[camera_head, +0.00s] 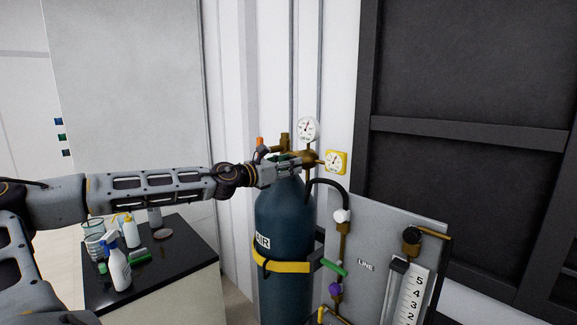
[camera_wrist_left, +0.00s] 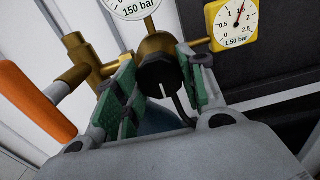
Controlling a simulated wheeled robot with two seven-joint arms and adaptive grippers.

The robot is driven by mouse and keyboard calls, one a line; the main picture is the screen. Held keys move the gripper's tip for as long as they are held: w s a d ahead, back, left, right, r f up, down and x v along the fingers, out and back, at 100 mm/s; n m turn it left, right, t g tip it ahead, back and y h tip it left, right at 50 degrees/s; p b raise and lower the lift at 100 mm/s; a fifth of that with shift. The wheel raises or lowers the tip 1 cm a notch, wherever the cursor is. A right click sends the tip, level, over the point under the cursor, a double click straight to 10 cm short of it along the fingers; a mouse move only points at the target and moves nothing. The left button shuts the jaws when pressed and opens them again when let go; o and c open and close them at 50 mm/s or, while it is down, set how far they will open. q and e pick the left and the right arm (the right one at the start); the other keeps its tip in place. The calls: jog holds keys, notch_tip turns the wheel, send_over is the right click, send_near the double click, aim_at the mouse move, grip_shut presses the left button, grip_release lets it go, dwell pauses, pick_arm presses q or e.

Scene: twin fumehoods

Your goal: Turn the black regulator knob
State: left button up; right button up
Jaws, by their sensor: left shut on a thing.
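The black regulator knob (camera_wrist_left: 160,76), with a white mark on its face, sits on the front of the brass regulator body (camera_wrist_left: 158,45). The brass regulator also shows on top of the dark blue gas cylinder (camera_head: 284,215) in the head view. My left gripper (camera_head: 290,165) reaches in from the left at the regulator. In the left wrist view its green-padded fingers stand on either side of the knob, and it is shut on it. In the head view the gripper hides the knob. My right gripper is not in view.
A white gauge (camera_head: 307,129) and a yellow gauge (camera_head: 336,162) sit close to the gripper. An orange handle (camera_wrist_left: 35,95) is left of the fingers. A grey panel (camera_head: 375,230) with valves stands right of the cylinder. A black-topped bench (camera_head: 180,262) holds bottles and beakers at lower left.

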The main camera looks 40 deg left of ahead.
pick_arm(q)
jog(key=shift+n, duration=0.3)
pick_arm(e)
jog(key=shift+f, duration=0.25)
pick_arm(q)
jog(key=shift+n+b, duration=2.95)
jog(key=shift+n, duration=11.65)
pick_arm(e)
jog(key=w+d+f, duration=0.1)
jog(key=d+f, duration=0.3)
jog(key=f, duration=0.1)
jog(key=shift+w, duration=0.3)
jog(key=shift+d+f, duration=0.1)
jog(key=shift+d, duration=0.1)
